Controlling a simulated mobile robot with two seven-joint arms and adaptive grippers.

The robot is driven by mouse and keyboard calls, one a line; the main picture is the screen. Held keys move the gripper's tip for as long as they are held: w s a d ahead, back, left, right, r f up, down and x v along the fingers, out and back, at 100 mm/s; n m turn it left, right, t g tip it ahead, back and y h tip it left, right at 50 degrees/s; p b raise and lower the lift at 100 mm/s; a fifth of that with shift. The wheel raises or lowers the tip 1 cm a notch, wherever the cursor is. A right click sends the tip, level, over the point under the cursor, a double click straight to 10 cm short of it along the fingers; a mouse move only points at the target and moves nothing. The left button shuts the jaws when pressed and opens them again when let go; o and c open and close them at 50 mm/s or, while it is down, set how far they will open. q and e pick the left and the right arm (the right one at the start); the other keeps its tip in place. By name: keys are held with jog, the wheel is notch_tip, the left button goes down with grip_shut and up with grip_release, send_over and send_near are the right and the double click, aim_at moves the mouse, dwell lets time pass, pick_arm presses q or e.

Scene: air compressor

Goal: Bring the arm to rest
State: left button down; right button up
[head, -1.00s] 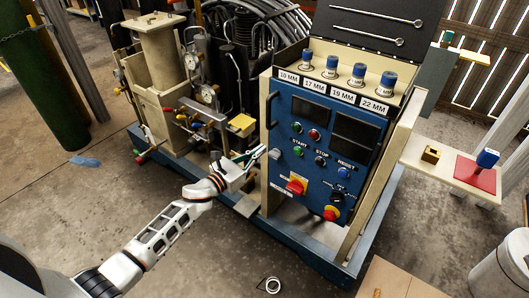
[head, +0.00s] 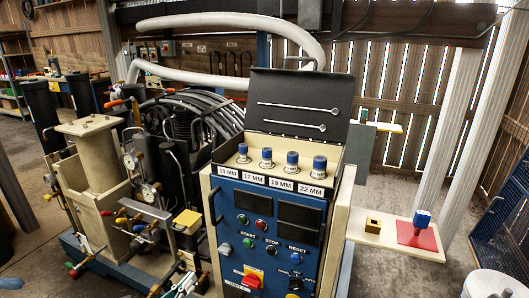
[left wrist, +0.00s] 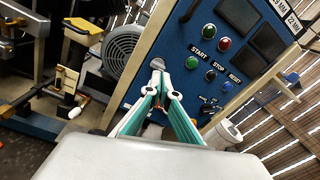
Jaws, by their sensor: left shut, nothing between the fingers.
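My left gripper (head: 186,284) shows only in part at the bottom edge of the head view, left of the blue control panel (head: 268,222). In the left wrist view its green fingers (left wrist: 158,66) come together at the tips, shut and empty. The tips appear in front of a grey knob at the panel's left edge; I cannot tell whether they touch it. The panel has START, STOP and RESET buttons and a red knob on a yellow plate (head: 253,278). Most of my left arm is out of view. My right gripper is not in view.
The compressor (head: 185,120) with hoses and gauges stands left of the panel. Sockets marked 16 to 22 MM stand on top, below an open black lid (head: 299,105). At right, a shelf (head: 385,238) holds a brass block and a blue-topped piece on a red pad (head: 418,236).

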pick_arm(q)
jog(key=s+d+f+n+g+y+p, duration=0.1)
jog(key=s+f+n+g, duration=0.1)
jog(key=s+n, duration=0.6)
jog(key=s+d+f+n+g+y+p, duration=0.1)
jog(key=s+f+n+g+y, duration=0.1)
jog(key=s+f+n, duration=0.3)
jog(key=s+d+f+n+g+y+p, duration=0.1)
jog(key=s+f+n, duration=0.3)
jog(key=s+n, duration=0.9)
jog(key=n+g, duration=0.1)
jog(key=n, duration=0.5)
jog(key=shift+s+d+f+n+p, duration=0.2)
jog(key=shift+d+n+p, duration=0.1)
jog(key=shift+d+p, duration=0.1)
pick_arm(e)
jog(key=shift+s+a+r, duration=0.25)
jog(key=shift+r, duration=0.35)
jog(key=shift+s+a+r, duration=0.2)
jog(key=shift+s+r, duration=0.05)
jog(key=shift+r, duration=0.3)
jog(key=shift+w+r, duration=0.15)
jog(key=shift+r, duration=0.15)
pick_arm(q)
jog(key=shift+w, duration=0.1)
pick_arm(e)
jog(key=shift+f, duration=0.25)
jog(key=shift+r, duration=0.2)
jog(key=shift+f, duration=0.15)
